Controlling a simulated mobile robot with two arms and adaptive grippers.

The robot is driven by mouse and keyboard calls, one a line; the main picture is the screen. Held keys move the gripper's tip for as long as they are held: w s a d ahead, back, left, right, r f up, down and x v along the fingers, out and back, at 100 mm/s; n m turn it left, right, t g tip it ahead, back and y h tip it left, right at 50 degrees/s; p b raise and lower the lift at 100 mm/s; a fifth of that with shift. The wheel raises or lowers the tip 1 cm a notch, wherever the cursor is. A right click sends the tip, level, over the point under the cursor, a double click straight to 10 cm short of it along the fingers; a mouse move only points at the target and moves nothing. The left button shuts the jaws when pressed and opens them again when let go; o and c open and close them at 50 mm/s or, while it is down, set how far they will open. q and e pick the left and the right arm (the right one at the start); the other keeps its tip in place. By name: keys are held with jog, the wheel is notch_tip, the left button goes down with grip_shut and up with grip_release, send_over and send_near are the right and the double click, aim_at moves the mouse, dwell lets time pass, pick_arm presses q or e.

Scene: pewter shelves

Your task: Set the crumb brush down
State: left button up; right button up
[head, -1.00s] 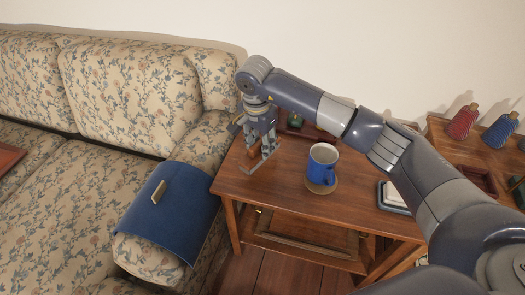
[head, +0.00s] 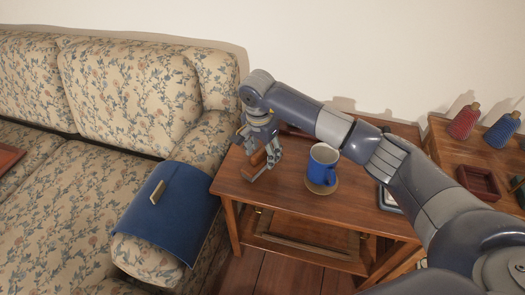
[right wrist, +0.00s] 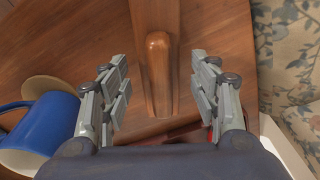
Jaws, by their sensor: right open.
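The crumb brush shows a smooth brown wooden handle (right wrist: 158,75) in the right wrist view, lying between my right gripper's fingers with clear gaps on both sides. In the head view a brown part of the brush (head: 258,157) shows at the left end of the wooden side table (head: 300,200). My right gripper (head: 262,166) is open around it, low over the tabletop; the fingers (right wrist: 161,92) are apart in the right wrist view. The brush's far end is not clear. My left gripper is not in view.
A blue mug (head: 321,165) on a round coaster (head: 322,187) stands just right of the gripper. The floral sofa (head: 130,95), with a blue cover (head: 172,215) on its arm, borders the table's left side. Red and blue spools (head: 464,121) stand farther right. The table's front is clear.

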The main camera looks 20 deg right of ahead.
aim_at(261, 152)
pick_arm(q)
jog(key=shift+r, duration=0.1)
pick_arm(e)
jog(key=shift+r, duration=0.1)
jog(key=shift+r, duration=0.3)
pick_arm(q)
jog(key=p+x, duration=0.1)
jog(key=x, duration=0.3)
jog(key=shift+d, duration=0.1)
pick_arm(e)
jog(key=r, duration=0.7)
jog(key=shift+s+a, duration=0.35)
jog(key=shift+s, duration=0.05)
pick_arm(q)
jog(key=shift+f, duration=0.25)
